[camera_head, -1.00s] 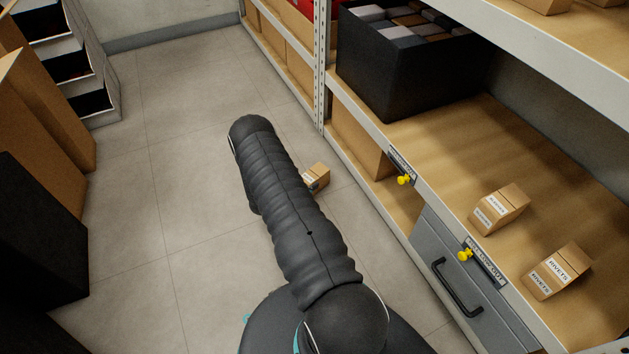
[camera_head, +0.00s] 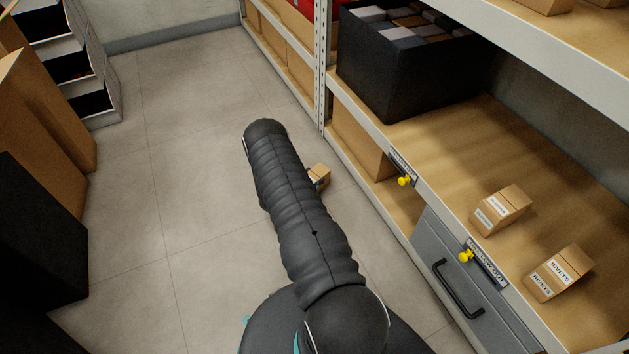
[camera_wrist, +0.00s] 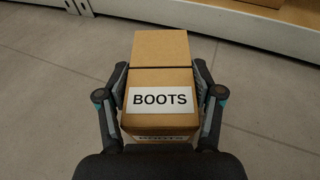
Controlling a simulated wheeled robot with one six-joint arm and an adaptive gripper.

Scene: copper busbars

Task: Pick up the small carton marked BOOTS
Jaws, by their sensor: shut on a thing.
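The small brown carton marked BOOTS (camera_wrist: 160,77) is in the middle of the wrist view, its white label facing the camera. My gripper (camera_wrist: 162,90) is shut on it, with one finger pressed against its left side and the other against its right. The carton (camera_head: 319,176) also shows in the head view, partly hidden behind my arm. Grey floor tiles lie behind and below it; I cannot tell its exact height above the floor. The fingers are hidden by my arm in the head view.
A shelf at the right bears two cartons, one marked RIVETS (camera_head: 557,273) and another (camera_head: 499,210), and a black bin (camera_head: 400,70). A grey drawer (camera_head: 450,265) sits below. Tall brown boxes (camera_head: 45,130) stand at the left. The floor (camera_head: 165,150) between is clear.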

